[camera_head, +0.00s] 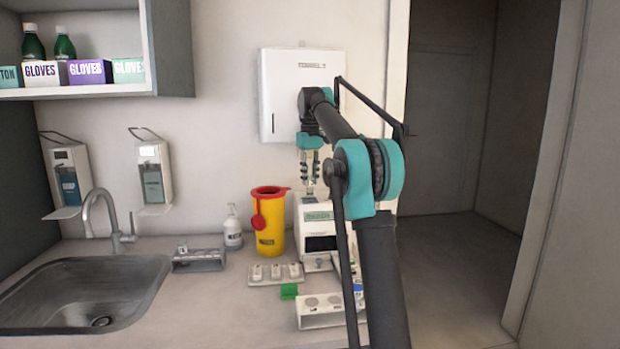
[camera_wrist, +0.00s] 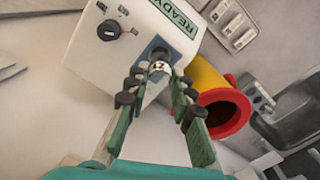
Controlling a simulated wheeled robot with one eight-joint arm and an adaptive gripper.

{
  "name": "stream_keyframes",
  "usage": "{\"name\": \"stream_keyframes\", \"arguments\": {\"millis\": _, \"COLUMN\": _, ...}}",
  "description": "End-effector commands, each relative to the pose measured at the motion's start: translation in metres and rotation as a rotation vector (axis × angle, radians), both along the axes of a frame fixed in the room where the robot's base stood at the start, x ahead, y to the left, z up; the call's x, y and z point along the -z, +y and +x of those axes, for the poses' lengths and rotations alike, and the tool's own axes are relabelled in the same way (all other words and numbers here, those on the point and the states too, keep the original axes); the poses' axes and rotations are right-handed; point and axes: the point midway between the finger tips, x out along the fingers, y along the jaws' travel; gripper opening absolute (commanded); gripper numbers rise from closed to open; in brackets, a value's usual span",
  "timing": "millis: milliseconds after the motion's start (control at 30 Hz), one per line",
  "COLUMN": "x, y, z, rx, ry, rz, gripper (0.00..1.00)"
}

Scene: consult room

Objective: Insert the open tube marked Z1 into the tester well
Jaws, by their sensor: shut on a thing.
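The tester (camera_head: 317,228) is a white box with a green display and a dark front opening, standing on the counter by the wall. In the wrist view its top (camera_wrist: 133,22) shows a READY display, a black knob and a dark square around the well (camera_wrist: 150,50). My gripper (camera_head: 309,176) is above the tester, fingers pointing down. In the wrist view my gripper (camera_wrist: 157,85) is shut on a small tube (camera_wrist: 160,67), whose top shows a Z-like mark. The tube lines up with the dark square; I cannot tell whether its lower end is inside the well.
A yellow bin with red rim (camera_head: 269,228) stands close left of the tester. A sink (camera_head: 80,285) is left.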

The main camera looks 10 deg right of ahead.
Motion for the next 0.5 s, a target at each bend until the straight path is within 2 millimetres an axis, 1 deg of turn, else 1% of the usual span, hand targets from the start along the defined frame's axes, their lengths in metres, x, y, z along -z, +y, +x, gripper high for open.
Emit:
{"name": "stream_keyframes", "arguments": {"millis": 167, "x": 0.001, "y": 0.0, "z": 0.0, "rx": 0.0, "ry": 0.0, "rz": 0.0, "gripper": 0.05}}
{"name": "stream_keyframes", "arguments": {"millis": 500, "x": 0.012, "y": 0.0, "z": 0.0, "rx": 0.0, "ry": 0.0, "rz": 0.0, "gripper": 0.05}}
